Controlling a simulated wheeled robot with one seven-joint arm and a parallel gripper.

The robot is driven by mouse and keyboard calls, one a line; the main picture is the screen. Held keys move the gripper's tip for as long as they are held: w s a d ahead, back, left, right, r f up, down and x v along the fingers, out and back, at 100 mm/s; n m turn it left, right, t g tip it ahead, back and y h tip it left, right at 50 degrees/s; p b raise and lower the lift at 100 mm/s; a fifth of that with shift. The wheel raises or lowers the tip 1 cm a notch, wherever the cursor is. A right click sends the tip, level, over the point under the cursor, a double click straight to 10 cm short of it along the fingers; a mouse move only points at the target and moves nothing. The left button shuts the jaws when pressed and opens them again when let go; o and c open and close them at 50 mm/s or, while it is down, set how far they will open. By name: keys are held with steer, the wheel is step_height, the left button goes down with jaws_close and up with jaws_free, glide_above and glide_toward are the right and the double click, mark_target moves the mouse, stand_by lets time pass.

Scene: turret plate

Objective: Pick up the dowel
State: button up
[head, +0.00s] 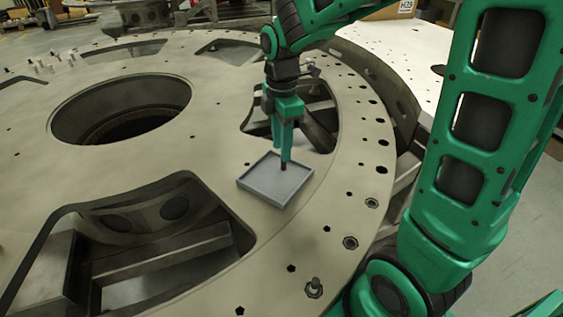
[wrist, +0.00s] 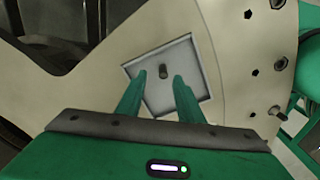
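The dowel (wrist: 163,71) is a small dark grey peg in the grey tray (wrist: 190,60). In the wrist view it shows near the tray's middle, between and just beyond my fingertips, with clear gaps to both sides. My gripper (wrist: 159,77) is open, its two green fingers apart. In the head view my gripper (head: 285,159) points down over the tray (head: 258,188), near its far right side. The dowel (head: 284,167) shows there as a dark stub right below the fingertips. I cannot tell whether the fingers reach down around it.
The tray lies on a large beige turret plate (head: 215,150) with bolt holes and wide cut-outs. A round opening (head: 120,110) lies to the left. A bolt (head: 314,287) stands up near the plate's front rim. The tray is otherwise empty.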

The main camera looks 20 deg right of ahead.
mark_target(283, 169)
steer(key=f, duration=0.5)
steer(key=shift+s+d, duration=0.2)
jaws_close()
